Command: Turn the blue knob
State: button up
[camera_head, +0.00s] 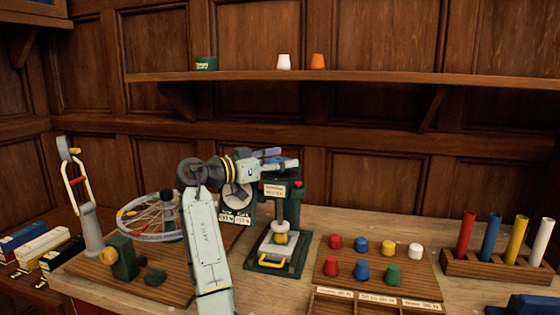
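Two blue knobs show on the wooden board right of centre: one in the back row (361,245) and one in the front row (361,270). Each sits among other coloured knobs, with red ones to the left. My gripper (280,160) is raised in the middle of the view, at the top of the green press, up and to the left of both blue knobs and apart from them. Its fingers point right. They are small and partly overlap a bluish shape, so I cannot tell whether they are open.
The green press (284,205) stands between my arm and the knob board (335,285). A rack (495,268) with coloured tubes stands at right. A spoked wheel (150,218) is at left. A shelf (400,76) runs above. The space above the knobs is clear.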

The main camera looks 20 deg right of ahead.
jog(key=shift+o, duration=1.2)
jog(key=v, duration=1.2)
jog(key=shift+a, duration=0.1)
